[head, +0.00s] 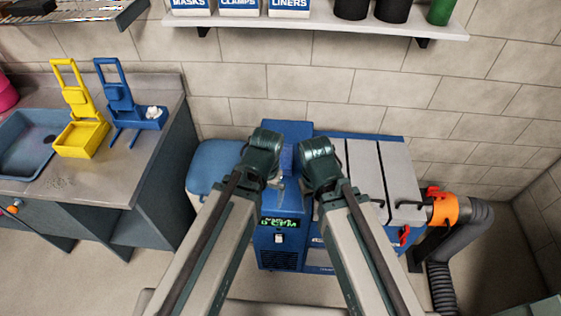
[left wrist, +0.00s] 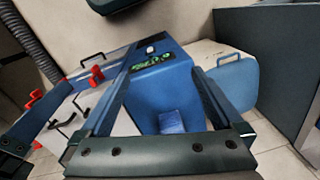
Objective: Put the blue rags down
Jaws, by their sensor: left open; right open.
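A small folded blue bundle, probably the blue rags (left wrist: 171,121), shows between the open fingers of my left gripper (left wrist: 160,78) in the left wrist view. It appears to rest on the blue machine (left wrist: 158,68). In the head view a blue patch, likely the same rags (head: 287,158), shows between my two wrists. My left gripper (head: 268,158) and right gripper (head: 312,165) are close together over the machine (head: 277,238). Both are open. My wrists hide most of their fingers in the head view, and I cannot tell whether a finger touches the rags.
A counter (head: 95,190) at the left holds a sink (head: 28,145), a yellow caddy (head: 80,138) and a blue caddy (head: 135,118). Grey lidded panels (head: 362,170) and an orange-collared hose (head: 443,210) lie to the right. A shelf (head: 320,22) runs above.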

